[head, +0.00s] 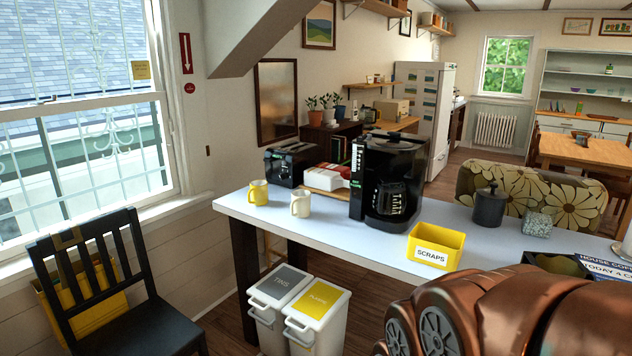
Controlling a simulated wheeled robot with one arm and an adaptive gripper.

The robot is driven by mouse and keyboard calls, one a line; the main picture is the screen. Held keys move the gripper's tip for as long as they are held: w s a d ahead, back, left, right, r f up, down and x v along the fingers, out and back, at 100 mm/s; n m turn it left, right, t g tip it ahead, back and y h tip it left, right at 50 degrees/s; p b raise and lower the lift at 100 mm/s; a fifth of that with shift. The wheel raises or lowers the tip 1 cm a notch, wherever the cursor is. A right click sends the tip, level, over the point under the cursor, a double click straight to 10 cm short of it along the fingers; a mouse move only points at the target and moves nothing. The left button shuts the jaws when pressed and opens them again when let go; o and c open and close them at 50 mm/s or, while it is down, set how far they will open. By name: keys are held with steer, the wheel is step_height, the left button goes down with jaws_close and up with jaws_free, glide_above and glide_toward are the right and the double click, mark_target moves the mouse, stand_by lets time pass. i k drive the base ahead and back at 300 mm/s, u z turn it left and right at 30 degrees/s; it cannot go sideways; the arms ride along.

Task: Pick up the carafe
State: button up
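The glass carafe (396,201) sits inside a black coffee maker (362,190) on the white counter. It looks dark, and the machine's top overhangs it. The carafe's handle is hard to make out at this size. My gripper's fingers do not show.
On the counter (318,235) are a yellow mug (258,193), a cream mug (301,204), a toaster (291,163), a yellow scraps bin (436,246) and a black canister (489,207). A black chair (105,275) and two white bins (316,318) stand at the lower left.

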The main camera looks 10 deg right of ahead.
mark_target(390, 200)
steer(key=z, duration=1.75)
steer(key=k, duration=0.1)
steer(key=u, duration=2.45)
steer(key=i, duration=1.35)
steer(key=z, duration=1.35)
steer(key=i, duration=0.9)
steer(key=z, duration=0.95)
